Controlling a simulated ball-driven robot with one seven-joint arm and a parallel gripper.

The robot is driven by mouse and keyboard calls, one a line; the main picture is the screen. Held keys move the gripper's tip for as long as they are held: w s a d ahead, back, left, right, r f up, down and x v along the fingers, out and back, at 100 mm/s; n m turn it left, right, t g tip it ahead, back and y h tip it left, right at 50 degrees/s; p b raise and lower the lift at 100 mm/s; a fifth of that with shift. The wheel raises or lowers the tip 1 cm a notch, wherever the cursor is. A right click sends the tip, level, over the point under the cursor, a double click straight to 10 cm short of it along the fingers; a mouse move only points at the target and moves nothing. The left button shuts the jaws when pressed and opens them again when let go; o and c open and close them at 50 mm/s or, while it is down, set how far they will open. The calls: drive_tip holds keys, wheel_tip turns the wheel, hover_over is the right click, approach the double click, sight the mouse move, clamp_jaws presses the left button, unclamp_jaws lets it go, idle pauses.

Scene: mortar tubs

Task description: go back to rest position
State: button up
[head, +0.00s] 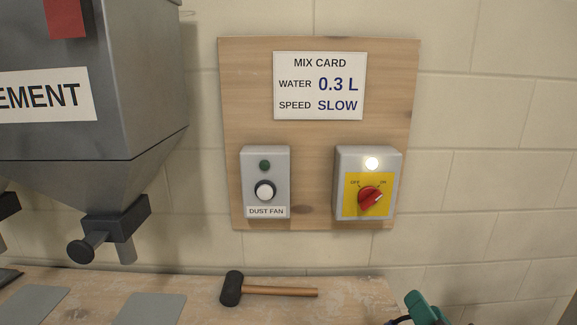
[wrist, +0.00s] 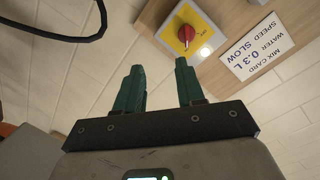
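My gripper shows in the wrist view (wrist: 160,85) with two green fingers apart and nothing between them. A small green part of it (head: 420,305) shows at the bottom right of the head view, low and to the right of the wall panel. The switch box (head: 368,182) has a red knob (head: 369,198) turned toward ON and a lit white lamp (head: 372,164). In the wrist view the red knob (wrist: 186,34) lies beyond the fingertips, apart from them.
A wooden board (head: 235,110) carries the mix card (head: 320,85) and the dust fan box (head: 265,180). A grey cement hopper (head: 150,75) hangs at left. A black mallet (head: 232,289) lies on the bench (head: 200,285). A black cable (wrist: 90,35) loops in the wrist view.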

drive_tip(key=s+d+f+n+g, duration=0.25)
drive_tip(key=s+f+g, duration=0.2)
drive_tip(key=f, duration=0.55)
drive_tip(key=s+d+f+n+g, duration=0.2)
drive_tip(key=s+d+f+g, duration=0.3)
drive_tip(key=f, duration=0.6)
drive_tip(key=s+f+n+g, duration=0.1)
drive_tip(key=s+f+g, duration=0.2)
drive_tip(key=s+f, duration=0.2)
drive_tip(key=s+f+n+g, duration=0.2)
drive_tip(key=s+f, duration=0.3)
drive_tip(key=s, duration=0.7)
drive_tip(key=shift+s+a+f+g, duration=0.2)
drive_tip(key=shift+s+a+g, duration=0.1)
drive_tip(key=shift+a+g, duration=0.15)
drive_tip(key=shift+d+n, duration=0.1)
drive_tip(key=shift+n, duration=0.15)
